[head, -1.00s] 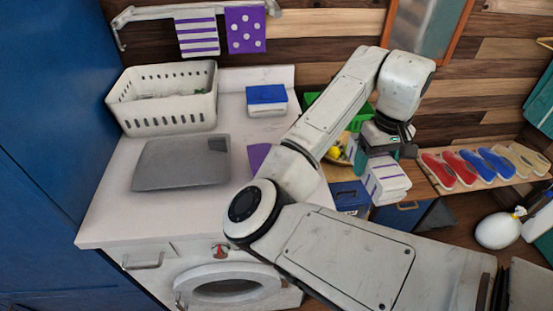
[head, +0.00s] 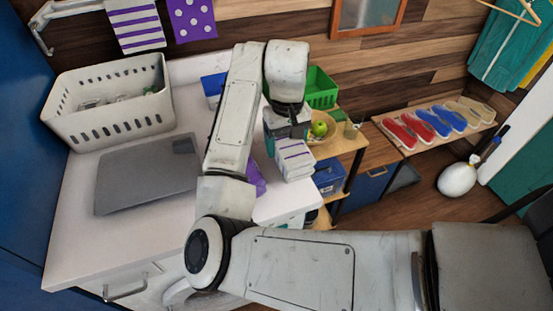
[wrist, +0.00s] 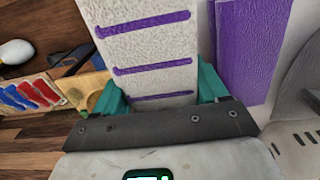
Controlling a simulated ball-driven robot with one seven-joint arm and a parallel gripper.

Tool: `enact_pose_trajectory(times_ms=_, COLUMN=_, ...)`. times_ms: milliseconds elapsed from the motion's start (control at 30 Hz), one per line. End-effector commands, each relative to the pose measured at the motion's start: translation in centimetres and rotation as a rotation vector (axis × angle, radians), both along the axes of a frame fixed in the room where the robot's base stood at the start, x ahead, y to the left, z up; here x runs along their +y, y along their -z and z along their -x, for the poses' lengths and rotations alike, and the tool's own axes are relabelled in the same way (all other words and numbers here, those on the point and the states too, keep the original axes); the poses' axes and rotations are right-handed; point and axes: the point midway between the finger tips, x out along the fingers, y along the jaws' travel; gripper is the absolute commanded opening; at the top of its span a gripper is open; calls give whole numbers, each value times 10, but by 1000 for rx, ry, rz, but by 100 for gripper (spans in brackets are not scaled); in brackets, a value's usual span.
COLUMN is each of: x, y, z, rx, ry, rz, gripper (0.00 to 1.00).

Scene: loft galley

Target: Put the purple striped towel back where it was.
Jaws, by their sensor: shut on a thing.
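A white towel with purple stripes (head: 294,160) hangs folded from my gripper (head: 286,130) at the counter's right end, and it fills the top middle of the wrist view (wrist: 150,45). My gripper (wrist: 160,92) is shut on it, with a teal finger at either side. A second white-and-purple striped towel (head: 135,25) hangs on the wall rail (head: 62,12), beside a purple towel with white dots (head: 193,18). A plain-looking purple cloth (wrist: 250,45) lies on the counter beside the held towel; my arm partly hides it in the head view (head: 257,180).
The white counter (head: 75,225) carries a white basket (head: 110,120), a grey flat panel (head: 145,172) and a blue-lidded box (head: 212,88), partly hidden by my arm. To the right are a green crate (head: 320,88), a bowl with a green apple (head: 320,129) and a shoe shelf (head: 435,130).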

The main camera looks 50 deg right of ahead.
Motion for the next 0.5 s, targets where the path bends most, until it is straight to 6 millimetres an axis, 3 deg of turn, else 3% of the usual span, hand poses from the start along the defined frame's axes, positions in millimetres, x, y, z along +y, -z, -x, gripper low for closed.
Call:
enact_pose_trajectory(times_ms=333, x=12, y=24, z=-16, rx=1, ry=-3, rz=1, gripper=48)
enact_pose_trajectory(times_ms=500, x=13, y=46, z=-17, rx=2, ry=-2, rz=0, gripper=48)
